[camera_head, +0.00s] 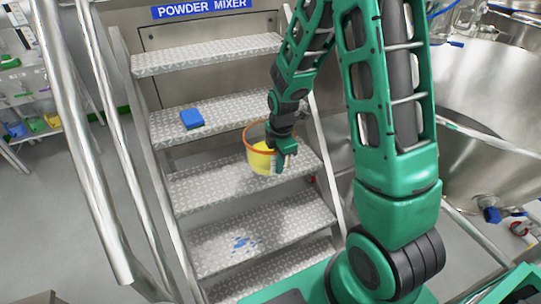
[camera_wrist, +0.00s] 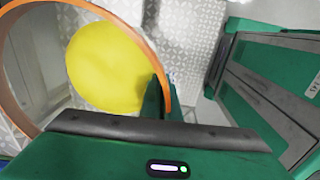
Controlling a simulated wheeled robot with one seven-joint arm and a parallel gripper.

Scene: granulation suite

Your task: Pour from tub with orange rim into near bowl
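The tub with the orange rim (camera_head: 255,135) is clear-walled and holds yellow material, above the metal steps in the head view. It looks about upright. My gripper (camera_head: 281,155) is shut on the tub's right side. The near bowl (camera_head: 485,165) is a large steel vessel on the right, partly behind my arm and well apart from the tub.
Metal steps (camera_head: 215,185) with handrails (camera_head: 75,120) on the left lead up to a panel marked POWDER MIXER (camera_head: 201,9). A blue sponge (camera_head: 192,118) lies on one step, and a blue smear lower down. Another steel vessel (camera_head: 518,22) stands behind the near bowl.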

